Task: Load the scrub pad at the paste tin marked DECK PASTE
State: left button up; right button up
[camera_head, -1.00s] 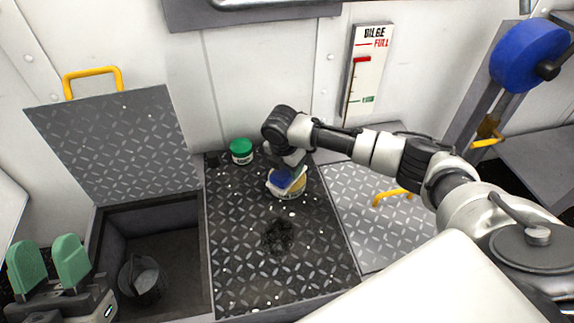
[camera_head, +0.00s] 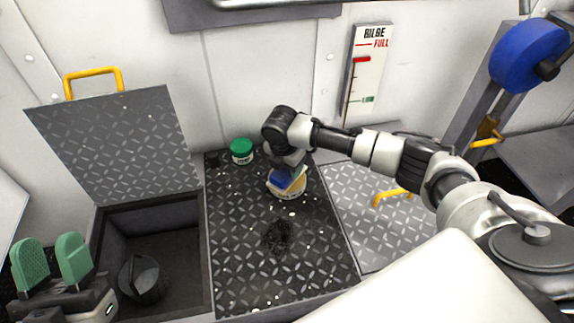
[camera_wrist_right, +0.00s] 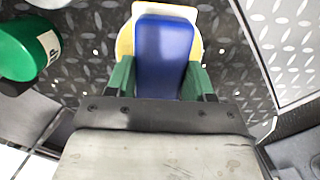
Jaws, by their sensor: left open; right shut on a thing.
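My right gripper (camera_head: 288,167) is shut on the blue scrub pad (camera_head: 284,178). In the right wrist view the pad (camera_wrist_right: 163,55) sits between the green fingers of the right gripper (camera_wrist_right: 160,78). The open paste tin (camera_head: 291,192), pale with yellow paste, stands on the dark deck plate right under the pad. The tin's yellow top (camera_wrist_right: 126,42) shows around the pad in the wrist view. I cannot tell whether pad and paste touch. No marking on this tin is readable. My left gripper (camera_head: 52,252) is open and empty at the lower left.
A black dirt patch (camera_head: 277,236) lies on the deck plate (camera_head: 245,285). Left is an open hatch with a bucket (camera_head: 142,279) inside. A bilge gauge (camera_head: 366,75) hangs on the wall.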

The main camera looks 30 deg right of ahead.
pick_arm(q)
jog(key=shift+w+f+g+y+p, duration=0.4)
jog(key=shift+w+f+g, duration=0.3)
jog(key=shift+w+g, duration=0.1)
pick_arm(e)
jog(key=shift+s+f, duration=0.1)
dwell(2.7)
dwell(0.3)
